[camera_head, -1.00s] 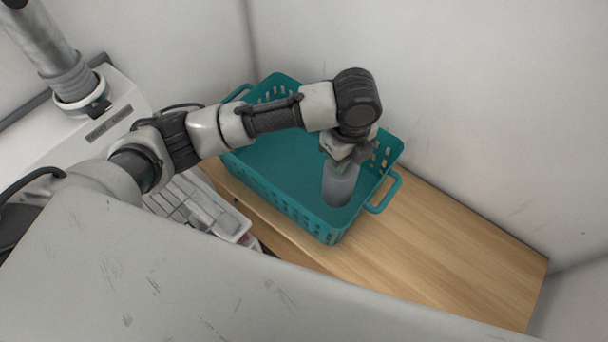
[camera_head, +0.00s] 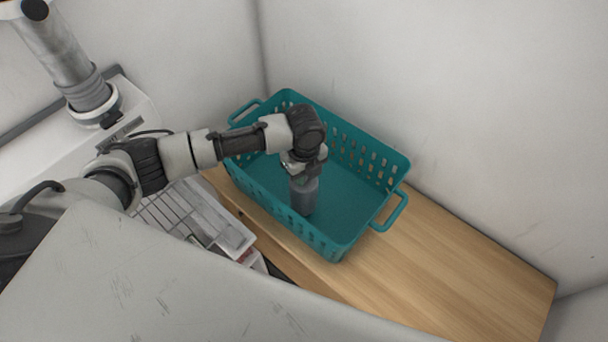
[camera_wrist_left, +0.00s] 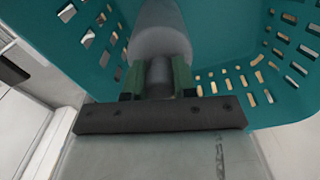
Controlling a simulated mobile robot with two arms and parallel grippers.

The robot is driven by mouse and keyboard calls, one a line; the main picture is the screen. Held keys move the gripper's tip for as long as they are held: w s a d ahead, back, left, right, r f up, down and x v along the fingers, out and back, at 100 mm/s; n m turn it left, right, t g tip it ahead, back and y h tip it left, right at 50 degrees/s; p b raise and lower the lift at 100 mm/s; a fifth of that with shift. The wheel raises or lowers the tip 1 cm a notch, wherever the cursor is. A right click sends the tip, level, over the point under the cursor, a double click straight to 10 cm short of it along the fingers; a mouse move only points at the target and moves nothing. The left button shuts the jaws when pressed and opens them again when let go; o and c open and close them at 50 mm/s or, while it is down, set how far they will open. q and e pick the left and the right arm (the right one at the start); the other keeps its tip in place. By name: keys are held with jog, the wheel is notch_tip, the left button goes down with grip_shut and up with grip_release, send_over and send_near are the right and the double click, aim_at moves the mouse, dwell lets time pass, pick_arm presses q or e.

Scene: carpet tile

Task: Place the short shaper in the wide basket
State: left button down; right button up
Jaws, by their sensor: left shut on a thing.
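The wide basket (camera_head: 342,243) is teal with slotted walls and a handle at each end. It stands on a wooden surface against the white wall. My left gripper (camera_head: 304,176) points down over the basket's inside and is shut on the short shaper (camera_head: 304,197), a grey, roughly cylindrical piece. The shaper hangs upright below the gripper, within the basket's outline; I cannot tell whether its bottom touches the basket floor. In the left wrist view, the gripper (camera_wrist_left: 158,84) clasps the narrower end of the shaper (camera_wrist_left: 160,35), with the basket (camera_wrist_left: 225,45) behind. My right gripper is not in view.
The wooden surface (camera_head: 450,265) is clear to the right of the basket. A white keyboard-like unit (camera_head: 185,215) lies in front and left of it. A white machine (camera_head: 50,145) stands at the far left. White walls (camera_head: 450,90) close off the back.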

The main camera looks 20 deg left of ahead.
pick_arm(q)
jog(key=shift+f, duration=0.8)
jog(key=c, duration=0.9)
grip_release()
notch_tip(320, 180, up, 12)
jog(key=shift+r, duration=0.15)
